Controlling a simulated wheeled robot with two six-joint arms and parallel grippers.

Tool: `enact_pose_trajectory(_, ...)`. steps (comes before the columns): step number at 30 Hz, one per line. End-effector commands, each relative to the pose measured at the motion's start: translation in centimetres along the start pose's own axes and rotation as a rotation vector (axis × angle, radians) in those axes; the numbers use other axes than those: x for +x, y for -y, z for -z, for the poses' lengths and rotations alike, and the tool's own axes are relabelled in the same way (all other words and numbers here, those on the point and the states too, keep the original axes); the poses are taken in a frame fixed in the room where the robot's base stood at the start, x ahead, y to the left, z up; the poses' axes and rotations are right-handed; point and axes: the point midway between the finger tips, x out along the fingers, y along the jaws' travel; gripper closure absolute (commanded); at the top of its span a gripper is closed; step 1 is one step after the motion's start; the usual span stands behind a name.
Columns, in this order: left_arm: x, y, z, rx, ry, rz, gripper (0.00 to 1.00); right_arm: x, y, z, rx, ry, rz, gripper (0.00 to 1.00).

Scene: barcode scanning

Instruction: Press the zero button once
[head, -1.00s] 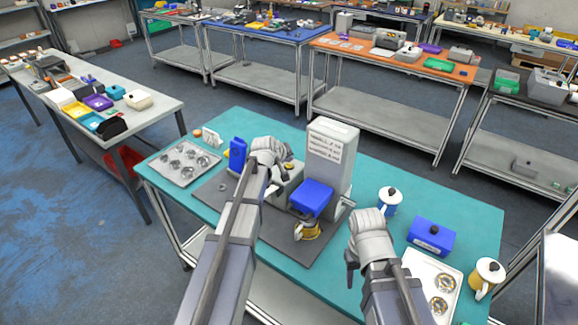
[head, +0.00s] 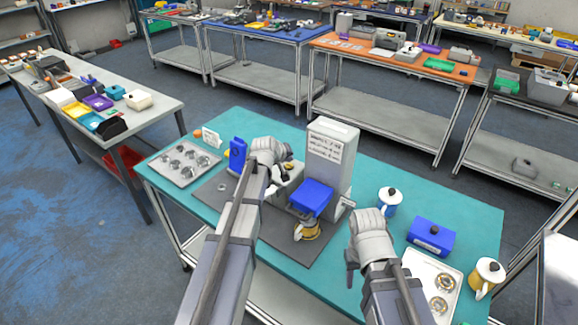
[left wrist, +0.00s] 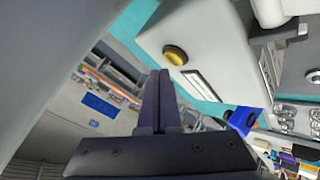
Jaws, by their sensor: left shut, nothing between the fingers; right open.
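A grey machine (head: 330,165) with a printed label and a blue part (head: 312,197) stands mid-table. A yellow round button (left wrist: 175,55) is on a light grey housing in the left wrist view; whether it is the zero button I cannot read. My left gripper (head: 282,163) is at the machine's low grey section, its fingertips mostly hidden by my own wrist in the head view. In the left wrist view its fingers (left wrist: 160,76) are shut and empty, just left of the yellow button, with no contact visible. My right gripper (head: 352,270) is open and empty over the front of the table.
A tray of metal parts (head: 158,163) lies at the left, beside a blue object (head: 237,153). A gold-lidded mug (head: 306,231) sits before the machine. A blue box (head: 431,237), blue mug (head: 389,202), yellow mug (head: 485,278) and white tray (head: 416,258) are at the right.

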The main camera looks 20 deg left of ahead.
Motion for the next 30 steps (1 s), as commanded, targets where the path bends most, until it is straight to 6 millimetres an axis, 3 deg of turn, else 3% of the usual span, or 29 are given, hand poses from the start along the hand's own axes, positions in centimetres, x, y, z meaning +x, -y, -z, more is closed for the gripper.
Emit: enact_pose_trajectory(30,0.65,0.47,-0.48,0.000,0.000,0.000,1.00,0.93,0.09,0.05,0.000,0.000,0.000,0.50)
